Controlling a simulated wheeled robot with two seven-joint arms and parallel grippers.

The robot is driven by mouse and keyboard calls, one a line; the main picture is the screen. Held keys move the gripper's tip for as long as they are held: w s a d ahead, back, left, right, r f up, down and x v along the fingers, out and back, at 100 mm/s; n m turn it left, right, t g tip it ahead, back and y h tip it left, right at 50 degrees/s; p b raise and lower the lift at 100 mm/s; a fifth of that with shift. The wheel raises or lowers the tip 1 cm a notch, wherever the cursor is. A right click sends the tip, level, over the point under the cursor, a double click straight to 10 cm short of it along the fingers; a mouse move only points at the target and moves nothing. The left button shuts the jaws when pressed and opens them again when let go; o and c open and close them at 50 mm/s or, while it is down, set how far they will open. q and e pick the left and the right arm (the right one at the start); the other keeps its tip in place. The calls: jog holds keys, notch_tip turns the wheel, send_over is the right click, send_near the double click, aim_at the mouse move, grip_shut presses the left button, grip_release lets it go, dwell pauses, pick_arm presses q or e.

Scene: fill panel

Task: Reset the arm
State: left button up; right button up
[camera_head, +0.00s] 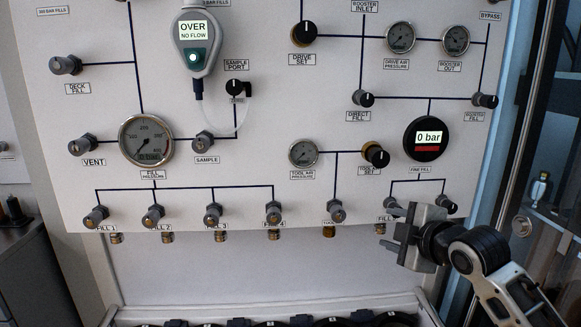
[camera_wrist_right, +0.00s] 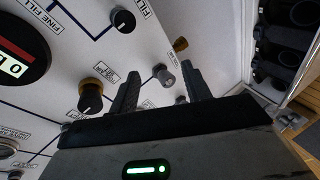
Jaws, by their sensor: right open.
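My right gripper (camera_head: 396,230) is at the lower right of the white panel (camera_head: 270,90), in front of its bottom edge. The right wrist view shows its two dark fingers (camera_wrist_right: 164,80) spread apart, with nothing held. A small grey knob (camera_wrist_right: 164,75) shows in the gap between the fingers, on the panel beyond. I cannot tell how far the fingertips are from the panel. My left gripper is in neither view.
The bottom row has several valve knobs, such as FILL 1 (camera_head: 96,215). The fine fill gauge (camera_head: 427,138) reads 0 bar. A handheld meter (camera_head: 196,40) reads OVER NO FLOW. Dark cylinder tops (camera_head: 270,323) line the bottom. Glass doors (camera_head: 545,150) stand at right.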

jog(key=s+a+f+m+g, duration=0.1)
jog(key=s+a+f+m, duration=0.15)
jog(key=s+f, duration=0.45)
jog(key=s+a+f+m, duration=0.1)
jog(key=s+f+m, duration=0.25)
jog(key=f, duration=0.75)
jog(key=s+a+f+m+g, duration=0.1)
jog(key=s+f+m, duration=0.3)
jog(key=s, duration=0.6)
jog(key=s+f+m+g+h, duration=0.1)
jog(key=s+f+m, duration=0.3)
jog(key=s+f, duration=0.4)
jog(key=shift+s+a+f+m, duration=0.3)
jog(key=shift+s+a+m, duration=0.1)
jog(key=shift+s, duration=0.7)
